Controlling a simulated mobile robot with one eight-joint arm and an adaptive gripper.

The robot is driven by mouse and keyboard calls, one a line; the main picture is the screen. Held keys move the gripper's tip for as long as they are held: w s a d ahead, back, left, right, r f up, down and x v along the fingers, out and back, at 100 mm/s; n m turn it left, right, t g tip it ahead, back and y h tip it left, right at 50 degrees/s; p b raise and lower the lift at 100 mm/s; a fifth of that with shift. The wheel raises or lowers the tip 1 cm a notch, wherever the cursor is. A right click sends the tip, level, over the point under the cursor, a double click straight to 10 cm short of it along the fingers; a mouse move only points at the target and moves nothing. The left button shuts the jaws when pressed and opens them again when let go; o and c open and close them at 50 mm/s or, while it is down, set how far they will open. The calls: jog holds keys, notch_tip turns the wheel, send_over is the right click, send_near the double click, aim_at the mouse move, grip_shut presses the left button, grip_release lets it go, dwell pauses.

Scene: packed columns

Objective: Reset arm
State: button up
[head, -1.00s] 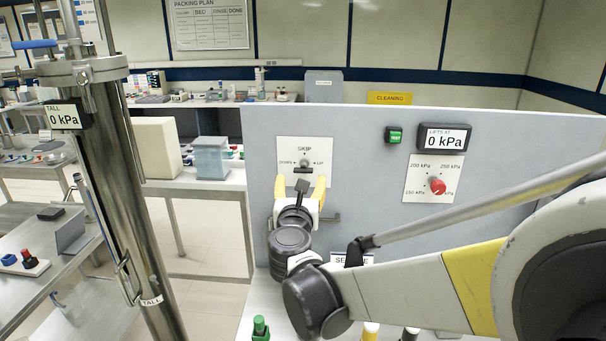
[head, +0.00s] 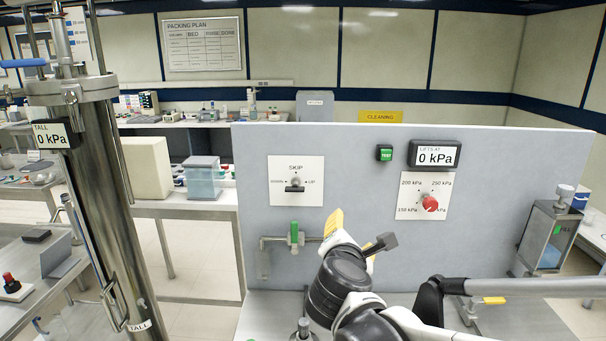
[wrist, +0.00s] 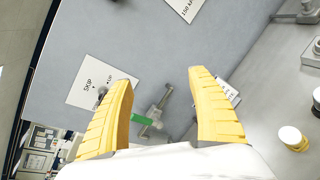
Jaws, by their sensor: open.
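My gripper (head: 352,232) is in front of the grey control panel (head: 360,143), right of and below the SKIP switch plate (head: 296,181). The SKIP switch and a green-handled valve (head: 294,236) on a pipe are apart from the fingers. The green handle also shows in the wrist view (wrist: 142,120). My arm is folded low at the bottom of the head view.
A red knob (head: 430,203) and a 0 kPa display (head: 436,155) are on the panel's right. A tall steel column (head: 108,210) stands at the left. A tank (head: 548,236) stands at the far right.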

jog(key=s+d+f+m+g+b, duration=0.1)
jog(key=s+d+f+m+g, duration=0.3)
jog(key=s+m, duration=0.35)
jog(key=s+d+f+m+g, duration=0.1)
jog(key=s+d+f+m, duration=0.3)
jog(key=s+d+m, duration=0.3)
jog(key=s+a+f+m+g+y+b, duration=0.1)
jog(key=s+a+f+m+g+y, duration=0.1)
jog(key=s+f+m, duration=0.3)
jog(key=s+m+y, duration=0.1)
jog(key=s+m, duration=0.2)
jog(key=m, duration=0.2)
jog(key=shift+s+y, duration=0.25)
jog(key=shift+y, duration=0.05)
